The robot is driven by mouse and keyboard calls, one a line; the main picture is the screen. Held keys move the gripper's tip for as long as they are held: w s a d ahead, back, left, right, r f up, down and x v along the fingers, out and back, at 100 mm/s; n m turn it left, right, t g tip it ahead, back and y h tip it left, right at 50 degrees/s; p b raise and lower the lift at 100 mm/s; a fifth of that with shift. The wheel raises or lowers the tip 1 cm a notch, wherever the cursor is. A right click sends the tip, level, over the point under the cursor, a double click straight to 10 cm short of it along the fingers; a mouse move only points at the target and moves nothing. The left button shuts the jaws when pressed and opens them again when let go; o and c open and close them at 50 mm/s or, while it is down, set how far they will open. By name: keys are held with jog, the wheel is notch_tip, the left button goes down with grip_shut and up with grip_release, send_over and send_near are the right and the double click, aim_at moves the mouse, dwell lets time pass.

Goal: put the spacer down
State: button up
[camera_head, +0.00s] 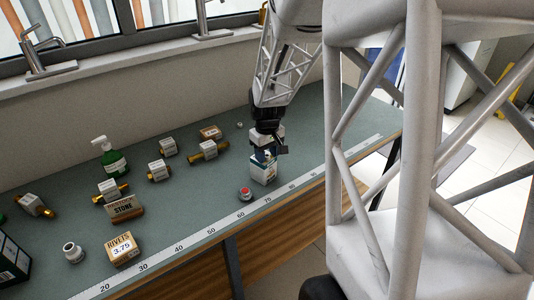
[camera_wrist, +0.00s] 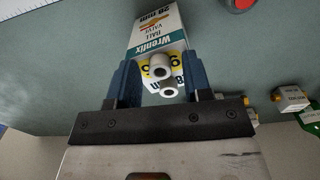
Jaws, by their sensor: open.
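A small white spacer (camera_wrist: 160,67) with a dark hole shows between my fingers in the wrist view. A second white ring end (camera_wrist: 168,90) shows just below it; I cannot tell whether it is a separate piece. They appear over or on the white, teal and yellow ball valve box (camera_wrist: 160,25); contact is unclear. My gripper (camera_wrist: 160,80) is open, its blue fingers apart on either side. In the head view my gripper (camera_head: 265,148) is just above the ball valve box (camera_head: 263,170), and the spacer cannot be made out there.
A red-topped jar (camera_head: 245,194) stands beside the box near the ruler strip (camera_head: 212,230). The bench's far right is clear.

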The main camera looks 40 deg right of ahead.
aim_at(267, 156)
jog(key=shift+r, duration=0.15)
notch_tip(267, 156, up, 12)
dwell(0.6)
jog(key=shift+a, duration=0.1)
dwell(0.5)
jog(key=s+a+r+t, duration=0.1)
jog(key=s+a+r, duration=0.1)
jog(key=s+a, duration=0.9)
jog(key=s+a+r+t, duration=0.1)
jog(key=s+a, duration=0.9)
jog(key=a, duration=0.3)
jog(key=shift+s+a+r+t, duration=0.3)
jog(key=shift+s+r, duration=0.05)
jog(key=shift+s, duration=0.05)
